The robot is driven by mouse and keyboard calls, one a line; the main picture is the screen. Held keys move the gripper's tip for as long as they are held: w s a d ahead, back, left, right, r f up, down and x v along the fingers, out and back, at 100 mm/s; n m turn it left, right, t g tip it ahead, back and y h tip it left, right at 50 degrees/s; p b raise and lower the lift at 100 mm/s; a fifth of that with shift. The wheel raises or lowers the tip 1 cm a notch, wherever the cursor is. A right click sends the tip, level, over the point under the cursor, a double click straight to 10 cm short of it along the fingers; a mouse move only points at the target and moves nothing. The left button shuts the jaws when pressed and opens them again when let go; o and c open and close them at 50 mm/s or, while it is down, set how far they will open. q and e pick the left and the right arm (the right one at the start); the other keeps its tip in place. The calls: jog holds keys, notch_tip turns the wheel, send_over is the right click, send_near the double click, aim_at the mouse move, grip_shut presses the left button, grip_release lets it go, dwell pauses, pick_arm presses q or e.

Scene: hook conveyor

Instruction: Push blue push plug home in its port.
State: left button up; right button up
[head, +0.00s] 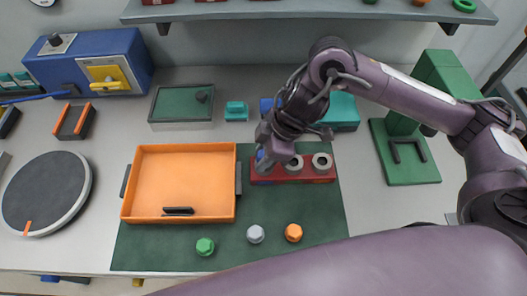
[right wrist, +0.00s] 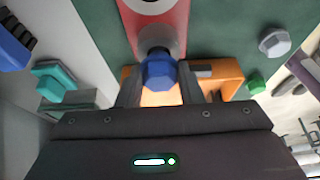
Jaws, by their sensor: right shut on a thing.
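The blue push plug (right wrist: 160,72) has a faceted head and sits between the two fingers of my right gripper (right wrist: 160,88) in the right wrist view. In the head view the right gripper (head: 264,158) is over the left end of the red port block (head: 290,178), and a bit of blue shows at its tip. The gripper is shut on the plug. The red block (right wrist: 160,22) also shows in the right wrist view, with a dark opening near the plug. How deep the plug sits is hidden. Two grey-ringed ports show on the block's right part.
An orange tray (head: 185,149) stands just left of the block. Green (head: 205,246), grey (head: 255,234) and orange (head: 293,232) plugs stand in front on the green mat (head: 325,235). A teal box (head: 344,112) is behind, and a green stand (head: 412,165) is right.

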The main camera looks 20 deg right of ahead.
jog(key=shift+f, duration=0.25)
dwell(0.8)
jog(key=o, duration=1)
jog(key=shift+o, duration=0.2)
jog(key=shift+r, duration=0.1)
jog(key=v, duration=0.7)
jog(key=shift+r+p, duration=0.25)
jog(key=shift+p, duration=0.15)
